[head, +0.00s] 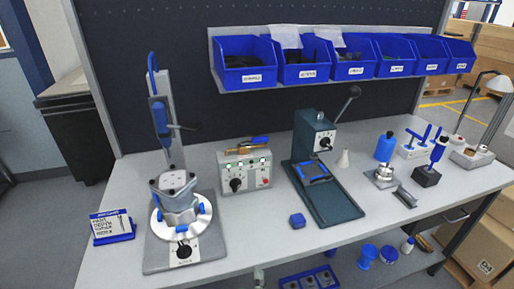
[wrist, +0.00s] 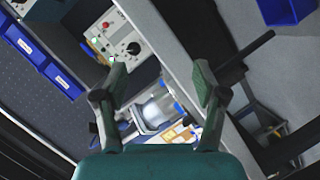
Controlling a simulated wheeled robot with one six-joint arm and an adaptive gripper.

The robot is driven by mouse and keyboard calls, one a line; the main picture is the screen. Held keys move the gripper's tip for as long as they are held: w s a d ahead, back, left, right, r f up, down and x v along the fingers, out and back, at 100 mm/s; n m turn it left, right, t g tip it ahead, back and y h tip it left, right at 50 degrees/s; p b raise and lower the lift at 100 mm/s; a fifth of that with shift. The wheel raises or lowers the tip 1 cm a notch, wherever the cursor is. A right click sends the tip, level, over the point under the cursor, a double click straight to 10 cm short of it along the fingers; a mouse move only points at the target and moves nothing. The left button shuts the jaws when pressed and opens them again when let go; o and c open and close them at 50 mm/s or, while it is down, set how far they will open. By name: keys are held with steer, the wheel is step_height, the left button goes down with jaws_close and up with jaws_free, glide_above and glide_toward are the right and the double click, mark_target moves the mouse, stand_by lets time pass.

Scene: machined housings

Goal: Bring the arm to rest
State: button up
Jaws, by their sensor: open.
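My gripper (wrist: 160,76) shows in the wrist view with its two dark green fingers wide apart and nothing between the tips. It hangs in the air, and beyond the fingers lies the bench with a clamping stand. My arm and gripper do not show in the head view. In the head view a grey machined housing (head: 176,184) sits on the white round plate of the stand (head: 211,245) at the left of the bench. Part of this stand also shows blurred between the fingers in the wrist view (wrist: 155,112).
A control box (head: 244,170) and a green press (head: 334,205) stand mid-bench. Blue bins (head: 247,62) hang on a shelf behind. A card stand (head: 112,228) is at the left. The bench's front strip is mostly clear.

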steer(key=s+d+f+m+g+y, duration=0.1)
steer(key=s+d+f+m, duration=0.1)
steer(key=s+d+f, duration=0.4)
steer(key=s+d+f+m+y, duration=0.1)
steer(key=s+d, duration=0.6)
steer(key=s, duration=0.3)
steer(key=s+d+r+m+h, duration=0.1)
steer(key=s+d+r+m, duration=0.2)
steer(key=s, duration=0.6)
steer(key=s+d+r+m+h, duration=0.1)
steer(key=s+d+r+m, duration=0.3)
steer(key=s, duration=0.5)
steer(key=shift+s+d+r+m+t+h, duration=0.2)
steer(key=shift+r+m+t+h, duration=0.15)
steer(key=shift+r+m, duration=0.55)
steer(key=shift+a, duration=0.15)
